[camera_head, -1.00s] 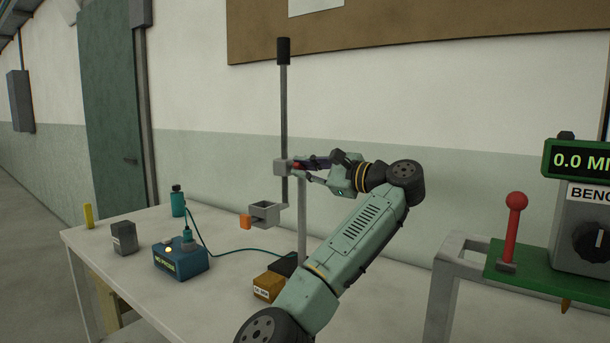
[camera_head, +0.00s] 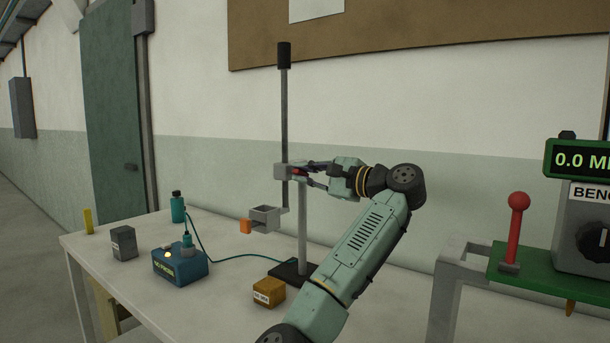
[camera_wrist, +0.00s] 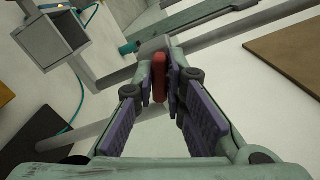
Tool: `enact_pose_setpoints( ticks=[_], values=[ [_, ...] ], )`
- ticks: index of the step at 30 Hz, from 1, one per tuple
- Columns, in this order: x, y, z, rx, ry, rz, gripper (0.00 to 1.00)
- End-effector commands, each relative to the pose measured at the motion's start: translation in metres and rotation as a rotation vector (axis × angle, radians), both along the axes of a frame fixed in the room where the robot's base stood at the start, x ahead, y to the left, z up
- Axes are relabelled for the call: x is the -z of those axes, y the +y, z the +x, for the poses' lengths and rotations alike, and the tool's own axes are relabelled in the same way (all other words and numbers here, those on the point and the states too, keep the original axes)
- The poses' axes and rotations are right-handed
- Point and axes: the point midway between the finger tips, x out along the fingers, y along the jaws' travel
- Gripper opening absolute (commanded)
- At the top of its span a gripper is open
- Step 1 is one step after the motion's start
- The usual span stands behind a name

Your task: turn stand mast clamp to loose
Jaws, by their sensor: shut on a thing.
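The stand mast clamp is a grey block (camera_head: 281,172) on the upright mast, with a red knob (camera_wrist: 159,77) on its side. My gripper (camera_head: 307,172) reaches in from the right at clamp height. In the wrist view my gripper (camera_wrist: 160,80) has its two purple-padded fingers closed on either side of the red knob. The dark vertical rod (camera_head: 284,115) with a black top passes through the clamp. A grey square holder (camera_head: 266,218) with an orange knob (camera_head: 246,226) hangs at the rod's lower end. The stand's dark base (camera_head: 294,272) is partly hidden behind my arm.
On the white table (camera_head: 215,311) are a blue box (camera_head: 180,266) with a cable, a teal bottle (camera_head: 178,208), a dark grey block (camera_head: 124,243) and an orange-brown labelled box (camera_head: 268,293). A green bench with a red lever (camera_head: 516,220) stands at right.

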Motion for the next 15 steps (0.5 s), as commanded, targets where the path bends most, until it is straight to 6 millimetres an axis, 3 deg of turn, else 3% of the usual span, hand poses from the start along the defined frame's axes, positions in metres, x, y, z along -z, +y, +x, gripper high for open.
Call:
enact_pose_setpoints(
  ticks=[2,3,9,15],
  values=[
    [0.0015,0.0001,-0.0006,-0.004,0.003,-0.002,0.0],
    [0.0015,0.0,-0.0006,-0.003,0.003,-0.001,0.14],
    [0.0011,0.0,-0.0003,-0.002,0.003,-0.001,0.27],
    [0.0006,0.0,-0.0002,-0.002,0.002,0.0,0.32]
  ],
)
